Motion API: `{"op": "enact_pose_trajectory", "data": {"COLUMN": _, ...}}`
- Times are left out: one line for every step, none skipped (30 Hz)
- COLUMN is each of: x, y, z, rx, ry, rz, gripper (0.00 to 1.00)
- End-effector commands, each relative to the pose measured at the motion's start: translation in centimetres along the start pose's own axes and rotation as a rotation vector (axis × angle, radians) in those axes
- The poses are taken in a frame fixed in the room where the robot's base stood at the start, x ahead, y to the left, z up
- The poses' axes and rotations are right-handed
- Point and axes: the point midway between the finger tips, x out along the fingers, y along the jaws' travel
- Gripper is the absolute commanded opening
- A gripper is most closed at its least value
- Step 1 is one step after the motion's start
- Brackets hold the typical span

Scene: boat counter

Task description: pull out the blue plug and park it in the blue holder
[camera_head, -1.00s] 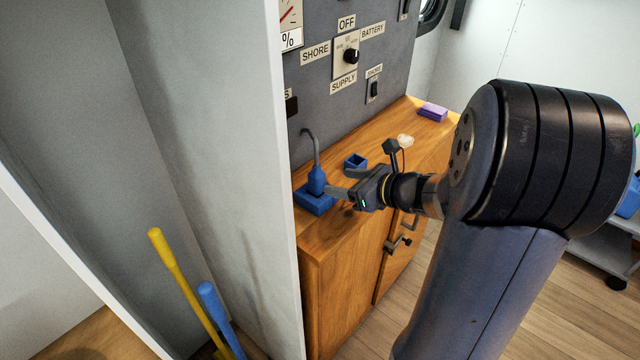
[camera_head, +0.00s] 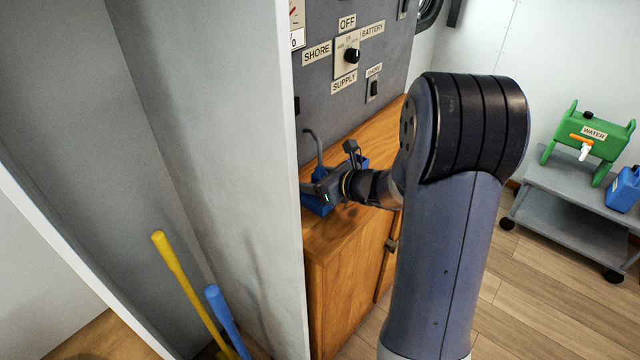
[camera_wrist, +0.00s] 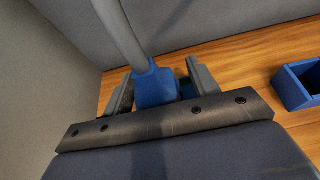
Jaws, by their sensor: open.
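The blue plug (camera_wrist: 155,90) stands between the two fingers of my gripper (camera_wrist: 160,80) in the wrist view, with a grey cable (camera_wrist: 121,30) rising from its top. The fingers are open around it, with a gap visible beside the right finger. In the head view my gripper (camera_head: 314,188) is low at the plug, over the blue socket base (camera_head: 318,208), and hides most of the plug. The blue holder (camera_wrist: 293,92) is an open box to the right in the wrist view. In the head view the holder (camera_head: 363,161) shows partly behind my gripper and looks empty.
The wooden counter (camera_head: 345,232) meets the grey switch panel (camera_head: 325,80) at the back. A pale wall (camera_head: 230,150) stands close at the left. Yellow (camera_head: 185,285) and blue (camera_head: 225,315) handles lean below.

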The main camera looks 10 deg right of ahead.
Motion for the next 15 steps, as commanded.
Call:
{"op": "enact_pose_trajectory", "data": {"x": -0.02, "y": 0.00, "z": 0.00, "rx": 0.000, "ry": 0.000, "rz": 0.000, "gripper": 0.56}}
{"op": "enact_pose_trajectory", "data": {"x": -0.02, "y": 0.00, "z": -0.01, "rx": 0.000, "ry": 0.000, "rz": 0.000, "gripper": 0.56}}
{"op": "enact_pose_trajectory", "data": {"x": -0.02, "y": 0.01, "z": -0.01, "rx": 0.000, "ry": 0.000, "rz": 0.000, "gripper": 0.52}}
{"op": "enact_pose_trajectory", "data": {"x": -0.03, "y": 0.01, "z": -0.01, "rx": 0.000, "ry": 0.000, "rz": 0.000, "gripper": 0.50}}
{"op": "enact_pose_trajectory", "data": {"x": -0.03, "y": 0.01, "z": -0.01, "rx": 0.000, "ry": 0.000, "rz": 0.000, "gripper": 0.47}}
{"op": "enact_pose_trajectory", "data": {"x": -0.03, "y": 0.01, "z": -0.01, "rx": 0.000, "ry": 0.000, "rz": 0.000, "gripper": 0.44}}
{"op": "enact_pose_trajectory", "data": {"x": -0.03, "y": 0.01, "z": -0.01, "rx": 0.000, "ry": 0.000, "rz": 0.000, "gripper": 0.42}}
{"op": "enact_pose_trajectory", "data": {"x": -0.04, "y": 0.01, "z": 0.00, "rx": 0.000, "ry": 0.000, "rz": 0.000, "gripper": 0.39}}
{"op": "enact_pose_trajectory", "data": {"x": -0.04, "y": 0.01, "z": 0.00, "rx": 0.000, "ry": 0.000, "rz": 0.000, "gripper": 0.36}}
{"op": "enact_pose_trajectory", "data": {"x": -0.04, "y": 0.01, "z": -0.01, "rx": 0.001, "ry": 0.000, "rz": 0.000, "gripper": 0.33}}
{"op": "enact_pose_trajectory", "data": {"x": -0.04, "y": 0.01, "z": 0.00, "rx": 0.001, "ry": 0.000, "rz": 0.000, "gripper": 0.31}}
{"op": "enact_pose_trajectory", "data": {"x": -0.04, "y": 0.01, "z": -0.01, "rx": 0.001, "ry": 0.000, "rz": 0.000, "gripper": 0.28}}
{"op": "enact_pose_trajectory", "data": {"x": -0.04, "y": 0.01, "z": -0.01, "rx": 0.001, "ry": 0.000, "rz": 0.000, "gripper": 0.25}}
{"op": "enact_pose_trajectory", "data": {"x": -0.04, "y": 0.02, "z": -0.01, "rx": 0.001, "ry": 0.000, "rz": 0.000, "gripper": 0.23}}
{"op": "enact_pose_trajectory", "data": {"x": -0.04, "y": 0.02, "z": -0.01, "rx": 0.001, "ry": 0.000, "rz": 0.000, "gripper": 0.20}}
